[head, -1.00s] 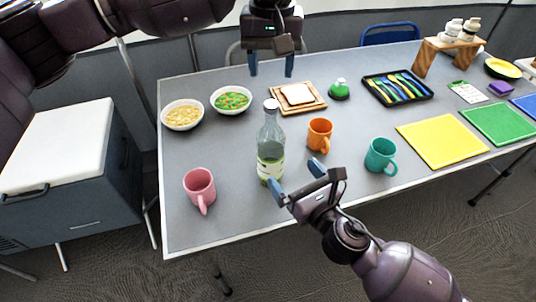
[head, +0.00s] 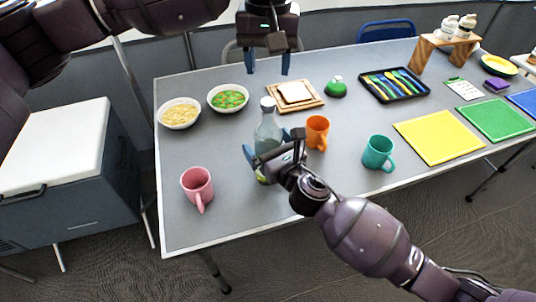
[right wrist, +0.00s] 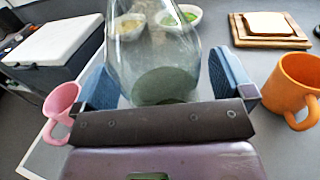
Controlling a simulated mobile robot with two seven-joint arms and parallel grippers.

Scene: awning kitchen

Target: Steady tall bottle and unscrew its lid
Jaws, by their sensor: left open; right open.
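The tall clear bottle (head: 267,132) stands upright on the grey table, with a white lid (head: 268,103) on top. My right gripper (head: 269,149) is open around the bottle's body, one finger on each side, and hides part of its lower half. In the right wrist view the bottle (right wrist: 155,50) stands between the two blue fingers (right wrist: 168,85); I cannot tell whether either touches it. My left gripper (head: 268,69) is open and empty, above the table's far side, beyond the lid.
A pink mug (head: 197,186) stands left of the bottle. An orange mug (head: 317,131) and a teal mug (head: 378,152) stand to its right. Two bowls (head: 180,113) (head: 228,98) and a board with bread (head: 296,104) lie behind.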

